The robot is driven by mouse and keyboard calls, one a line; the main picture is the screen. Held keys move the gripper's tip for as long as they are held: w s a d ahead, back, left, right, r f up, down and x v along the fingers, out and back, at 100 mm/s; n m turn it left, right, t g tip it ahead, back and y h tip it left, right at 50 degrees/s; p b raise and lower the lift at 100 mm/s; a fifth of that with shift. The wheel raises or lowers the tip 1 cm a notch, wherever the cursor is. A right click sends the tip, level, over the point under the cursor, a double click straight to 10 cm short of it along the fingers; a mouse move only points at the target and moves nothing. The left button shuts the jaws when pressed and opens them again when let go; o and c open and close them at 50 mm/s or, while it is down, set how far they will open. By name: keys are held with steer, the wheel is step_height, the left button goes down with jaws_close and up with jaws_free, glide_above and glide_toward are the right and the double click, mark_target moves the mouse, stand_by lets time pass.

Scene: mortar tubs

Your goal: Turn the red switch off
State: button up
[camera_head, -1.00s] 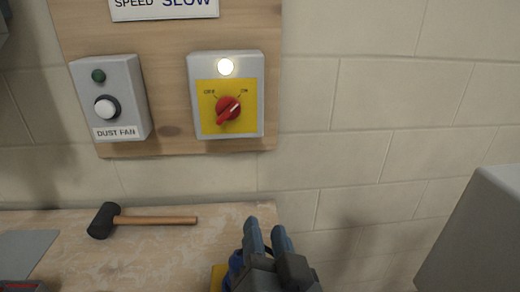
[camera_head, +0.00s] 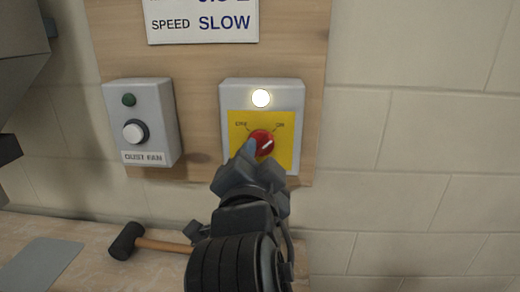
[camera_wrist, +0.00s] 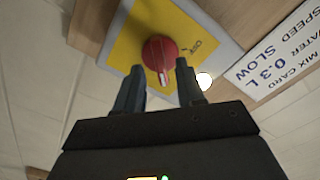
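The red switch (camera_head: 264,143) is a round rotary knob on a yellow plate (camera_head: 287,155) of a grey box on the wall. Its white mark points up and right, toward ON. The lamp (camera_head: 261,98) above it is lit. My gripper (camera_head: 247,158) is in front of the knob and hides its lower left part. In the wrist view my gripper (camera_wrist: 159,83) is open, with one finger on each side of the red switch (camera_wrist: 160,56). I cannot tell whether either finger touches it.
A grey DUST FAN box (camera_head: 160,110) with a white button and green lamp is to the left. A sign (camera_head: 203,22) hangs above. A black-headed mallet (camera_head: 126,241) lies on the bench below. The wall at the right is clear.

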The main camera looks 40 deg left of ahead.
steer(key=shift+x, duration=1)
jaws_close()
